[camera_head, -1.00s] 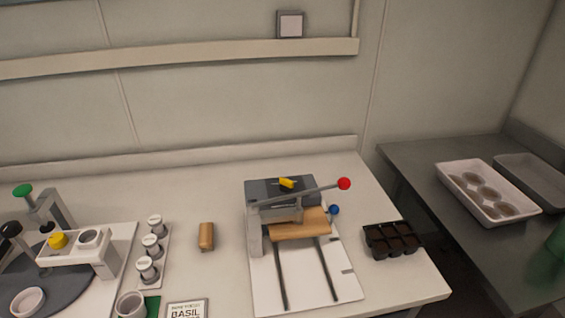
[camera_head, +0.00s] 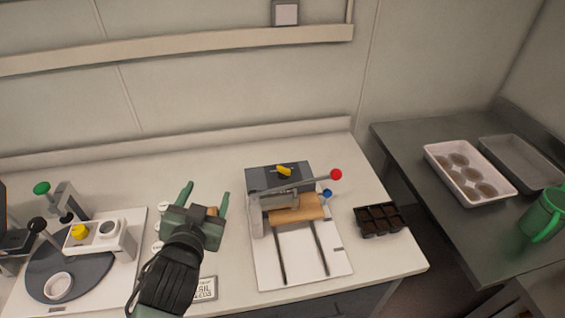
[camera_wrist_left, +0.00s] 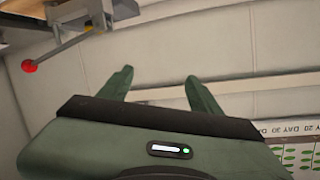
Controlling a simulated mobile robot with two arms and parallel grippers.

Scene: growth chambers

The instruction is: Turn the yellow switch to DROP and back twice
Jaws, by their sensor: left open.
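The yellow switch (camera_head: 284,171) sits on top of the dark grey box of the press-like device (camera_head: 262,181) in the middle of the bench. Its DROP marking is too small to read. My left gripper (camera_head: 207,190) is open and empty, left of the device and in front of the switch, over the bench. In the left wrist view, its two green fingers (camera_wrist_left: 158,88) are spread apart with nothing between them. The device's lever with its red knob (camera_wrist_left: 29,66) shows upper left there. My right gripper is not in view.
The lever's red knob (camera_head: 336,174) reaches right of the switch, above a blue knob (camera_head: 327,193). A black cell tray (camera_head: 379,220) lies right of the device. At left stands a turntable station (camera_head: 68,270). A side table holds a white tray (camera_head: 470,196).

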